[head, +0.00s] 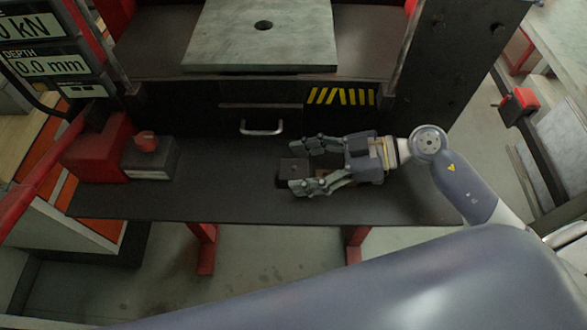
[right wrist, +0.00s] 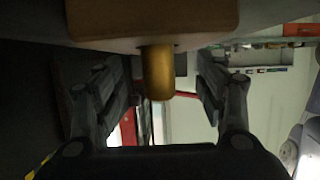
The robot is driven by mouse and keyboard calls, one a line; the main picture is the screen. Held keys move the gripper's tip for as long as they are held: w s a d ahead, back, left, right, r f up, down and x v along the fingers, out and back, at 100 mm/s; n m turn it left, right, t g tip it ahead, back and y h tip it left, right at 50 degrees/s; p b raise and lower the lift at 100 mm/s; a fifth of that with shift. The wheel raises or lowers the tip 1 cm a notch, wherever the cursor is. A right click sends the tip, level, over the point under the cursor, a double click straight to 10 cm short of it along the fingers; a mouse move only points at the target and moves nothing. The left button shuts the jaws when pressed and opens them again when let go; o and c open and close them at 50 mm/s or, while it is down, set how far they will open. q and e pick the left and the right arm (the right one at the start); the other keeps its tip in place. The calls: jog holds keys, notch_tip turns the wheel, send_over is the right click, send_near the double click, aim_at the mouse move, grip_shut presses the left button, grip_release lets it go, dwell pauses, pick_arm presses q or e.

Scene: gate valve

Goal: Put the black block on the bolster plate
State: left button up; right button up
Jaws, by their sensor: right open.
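The black block (head: 294,168) sits on the dark shelf at the front of the press. My right gripper (head: 302,168) reaches in from the right, low over the shelf, with its fingers open on either side of the block. I cannot tell whether a finger touches it. The bolster plate (head: 225,42), a flat grey-green slab with a dark round hole, lies on the press bed above and behind. In the right wrist view the two fingers (right wrist: 165,85) are spread apart, with a brass-coloured cylinder between them under a brown body at the top. My left gripper is not in view.
A red box (head: 100,150) and a grey box with a red knob (head: 148,160) stand at the shelf's left end. A drawer handle (head: 261,128) juts out below the bed. Press uprights flank the plate. The shelf (head: 215,185) is clear between boxes and block.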

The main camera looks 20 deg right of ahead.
jog(key=shift+c, duration=0.2)
grip_shut()
jog(key=shift+r, duration=0.15)
jog(key=shift+r, duration=0.1)
